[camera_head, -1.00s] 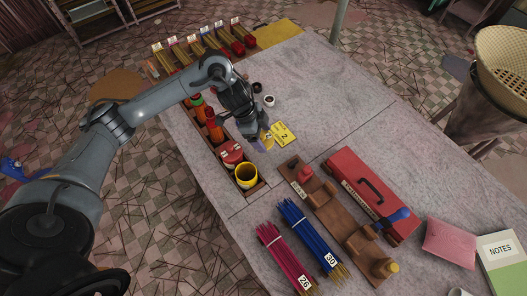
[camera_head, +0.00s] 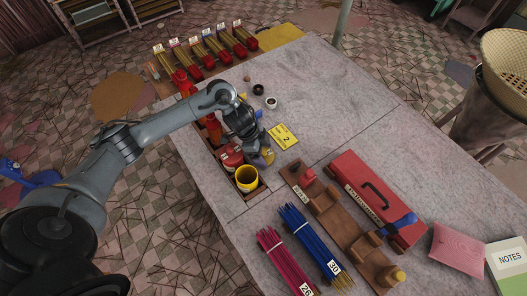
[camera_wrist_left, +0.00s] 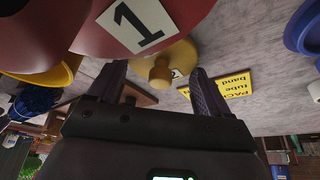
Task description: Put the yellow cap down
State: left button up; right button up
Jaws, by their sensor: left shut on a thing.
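My left gripper (camera_head: 264,158) is over the table next to the tray's edge, between the yellow cup and the yellow card. It is shut on the yellow cap (camera_wrist_left: 178,58). In the left wrist view the cap is a round disc with a small knob, and it sits between the two fingers (camera_wrist_left: 160,82). In the head view the cap (camera_head: 269,154) is mostly hidden by the gripper. I cannot tell whether it touches the table. My right gripper is not in view.
A red tube labelled 1 (camera_wrist_left: 120,30) is close beside the fingers. The yellow cup (camera_head: 246,180) stands in the tray's near end. The yellow card (camera_head: 283,136) lies just beyond. A wooden rack (camera_head: 325,205) and red toolbox (camera_head: 375,190) are to the right. The table's middle is clear.

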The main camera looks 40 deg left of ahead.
pick_arm(q)
jog(key=shift+f, duration=0.15)
jog(key=o, duration=0.9)
jog(key=shift+o, duration=0.2)
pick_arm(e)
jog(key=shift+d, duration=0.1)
pick_arm(q)
jog(key=shift+a+r, duration=0.15)
jog(key=shift+r, duration=0.5)
pick_arm(e)
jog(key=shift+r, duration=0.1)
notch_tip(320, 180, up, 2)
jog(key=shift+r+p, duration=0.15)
jog(key=shift+p, duration=1.1)
pick_arm(q)
jog(key=v, duration=1.1)
